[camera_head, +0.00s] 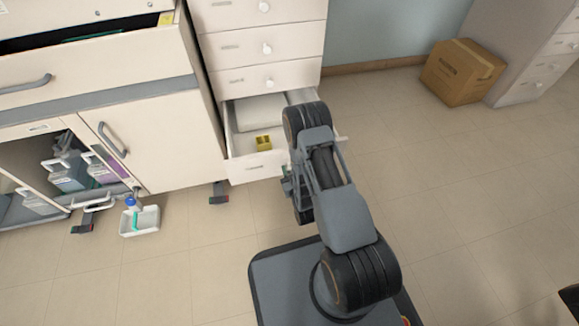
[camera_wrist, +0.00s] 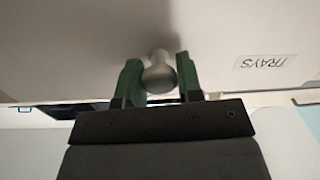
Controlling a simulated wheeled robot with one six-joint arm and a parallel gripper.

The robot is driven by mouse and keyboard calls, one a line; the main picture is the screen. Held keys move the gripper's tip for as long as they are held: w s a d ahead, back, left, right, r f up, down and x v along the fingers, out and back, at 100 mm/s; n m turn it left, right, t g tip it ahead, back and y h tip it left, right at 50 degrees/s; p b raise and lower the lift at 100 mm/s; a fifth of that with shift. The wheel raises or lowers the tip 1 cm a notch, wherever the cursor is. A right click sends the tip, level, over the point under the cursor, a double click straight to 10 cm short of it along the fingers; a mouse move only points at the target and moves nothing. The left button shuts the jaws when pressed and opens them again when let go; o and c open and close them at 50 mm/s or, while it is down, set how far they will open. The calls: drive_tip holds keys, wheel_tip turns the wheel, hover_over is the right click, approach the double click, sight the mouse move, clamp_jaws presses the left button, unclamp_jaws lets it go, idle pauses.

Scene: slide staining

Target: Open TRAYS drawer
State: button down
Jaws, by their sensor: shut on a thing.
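The TRAYS drawer (camera_head: 258,167) is the lowest drawer of the white cabinet in the head view, and it stands pulled out with its inside showing. Its front fills the upper part of the wrist view, with an upside-down TRAYS label (camera_wrist: 266,61) to the right. My gripper (camera_wrist: 159,80) has its green fingers on either side of the round metal knob (camera_wrist: 158,70) and is shut on it. In the head view my arm covers the right part of the drawer front and the knob. A white box-like item (camera_head: 260,113) and a small yellow holder (camera_head: 263,143) lie inside the drawer.
Closed drawers with white knobs (camera_head: 267,48) are above. A bench cabinet (camera_head: 160,130) stands to the left, with bottles (camera_head: 68,172) in its open bay. A white tray (camera_head: 140,221) sits on the floor. A cardboard box (camera_head: 462,72) is at the back right. Floor to the right is clear.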

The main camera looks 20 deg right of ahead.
drive_tip(key=shift+s+a, duration=0.1)
drive_tip(key=c, duration=0.8)
unclamp_jaws()
